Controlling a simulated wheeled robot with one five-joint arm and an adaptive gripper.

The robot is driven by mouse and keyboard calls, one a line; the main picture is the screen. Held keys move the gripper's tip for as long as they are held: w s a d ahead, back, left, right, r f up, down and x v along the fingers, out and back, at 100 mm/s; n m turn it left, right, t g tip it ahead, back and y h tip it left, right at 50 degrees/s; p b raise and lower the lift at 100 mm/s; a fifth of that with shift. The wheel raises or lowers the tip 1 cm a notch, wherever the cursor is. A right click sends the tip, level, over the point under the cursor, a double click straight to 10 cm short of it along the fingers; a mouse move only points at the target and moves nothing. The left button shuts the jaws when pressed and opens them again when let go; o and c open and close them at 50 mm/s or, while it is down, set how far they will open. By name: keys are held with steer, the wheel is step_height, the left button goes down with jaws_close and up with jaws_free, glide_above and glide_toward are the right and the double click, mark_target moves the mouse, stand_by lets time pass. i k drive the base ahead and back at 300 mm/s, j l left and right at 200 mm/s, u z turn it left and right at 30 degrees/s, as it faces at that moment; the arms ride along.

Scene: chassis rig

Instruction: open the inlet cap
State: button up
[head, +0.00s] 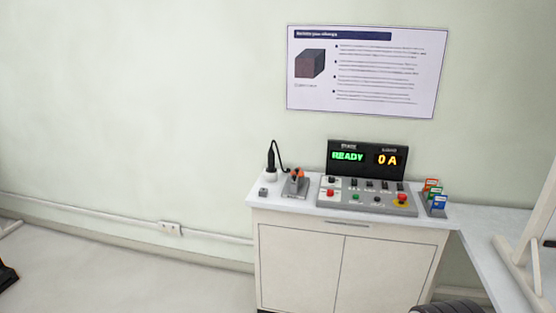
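I cannot make out an inlet cap in the head view. A black plug-like handle (271,157) with a black cable stands upright in a round white holder (270,175) at the left end of the cabinet top. My gripper does not show in this view.
A dark ribbed object (447,307) is cut off below. A white frame (530,245) stands right. Floor left of the cabinet is mostly clear.

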mark_target(297, 171)
steer(key=i+l+u, duration=0.1)
steer(key=i+u, duration=0.4)
steer(key=i+l+u, duration=0.2)
steer(key=u, duration=0.25)
steer(key=i+l+u, duration=0.7)
steer(key=l+u, duration=0.25)
steer(key=i+l+u, duration=0.15)
steer(key=l+u, duration=0.35)
steer(key=i+l+u, duration=0.1)
steer(key=l+u, duration=0.4)
